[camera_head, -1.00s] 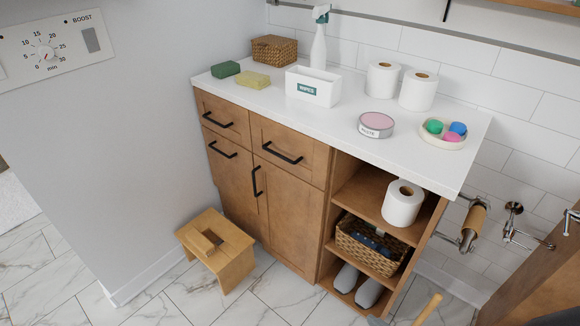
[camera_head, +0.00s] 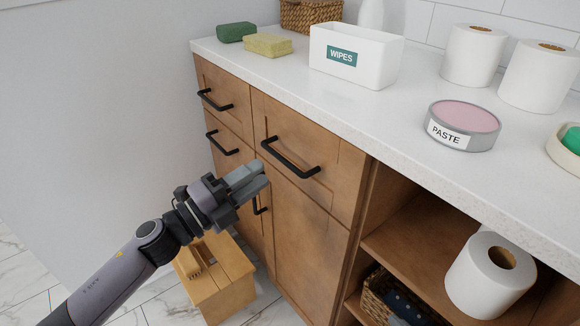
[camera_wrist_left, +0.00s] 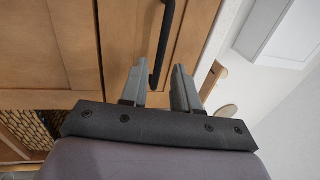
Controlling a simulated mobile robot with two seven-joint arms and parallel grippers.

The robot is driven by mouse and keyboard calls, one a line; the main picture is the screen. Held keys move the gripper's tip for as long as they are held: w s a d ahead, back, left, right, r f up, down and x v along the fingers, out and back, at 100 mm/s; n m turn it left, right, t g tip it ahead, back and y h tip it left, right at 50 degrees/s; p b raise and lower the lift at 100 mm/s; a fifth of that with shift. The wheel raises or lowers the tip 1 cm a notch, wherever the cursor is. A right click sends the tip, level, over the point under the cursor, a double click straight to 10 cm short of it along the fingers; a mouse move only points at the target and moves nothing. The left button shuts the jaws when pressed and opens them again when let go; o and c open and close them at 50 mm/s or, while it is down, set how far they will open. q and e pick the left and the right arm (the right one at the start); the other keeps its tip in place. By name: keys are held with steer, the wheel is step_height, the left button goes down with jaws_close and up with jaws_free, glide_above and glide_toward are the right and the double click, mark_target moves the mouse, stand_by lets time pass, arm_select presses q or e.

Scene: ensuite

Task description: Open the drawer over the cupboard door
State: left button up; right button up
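The wooden drawer (camera_head: 335,160) over the cupboard door is closed flush with the cabinet front. It has a black bar handle (camera_head: 290,160). Below it is the cupboard door (camera_head: 310,245), closed, its black upright handle (camera_head: 261,206) partly hidden by my gripper. My left gripper (camera_head: 262,173) is in front of the cabinet, just below and left of the drawer handle in the head view. In the left wrist view its two fingers (camera_wrist_left: 159,85) are apart with nothing held. A black handle (camera_wrist_left: 164,45) shows beyond them; I cannot tell which one. My right gripper is not in view.
Two smaller fronts with black handles (camera_head: 216,102) (camera_head: 222,145) are on the left. A wooden stool (camera_head: 225,275) stands below my left arm. Open shelves with a paper roll (camera_head: 490,275) are at right. The countertop holds a wipes box (camera_head: 355,55) and paste tin (camera_head: 462,125).

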mark_target(279, 160)
arm_select(q)
steer(key=x, duration=0.7)
steer(key=shift+r+b, duration=0.1)
steer(key=shift+b, duration=0.25)
steer(key=shift+a, duration=0.1)
jaws_close()
